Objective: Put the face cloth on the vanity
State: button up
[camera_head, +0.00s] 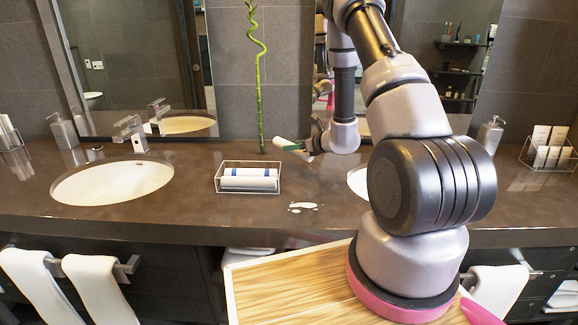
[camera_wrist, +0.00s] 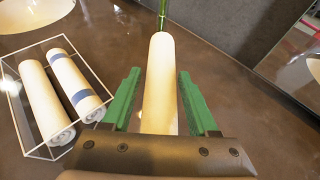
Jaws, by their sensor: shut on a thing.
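The face cloth is a plain white roll (camera_head: 287,145), held near the back of the dark brown vanity top (camera_head: 200,212). In the wrist view the cloth (camera_wrist: 160,62) points away from me between two green fingers. My gripper (camera_head: 306,145) is shut on its near part; it also shows in the wrist view (camera_wrist: 160,82). The gripper is low over the counter, right of the bamboo stalk. I cannot tell whether the cloth touches the counter. The palm hides its near end.
White sinks (camera_head: 113,182) lie left and right. Small white spots (camera_head: 303,207) mark the counter front. Soap bottles (camera_head: 63,131) stand at the back.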

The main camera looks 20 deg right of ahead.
jog(key=shift+f, duration=3.05)
jog(key=shift+f, duration=0.1)
jog(key=o, duration=1.3)
jog(key=shift+o, duration=0.2)
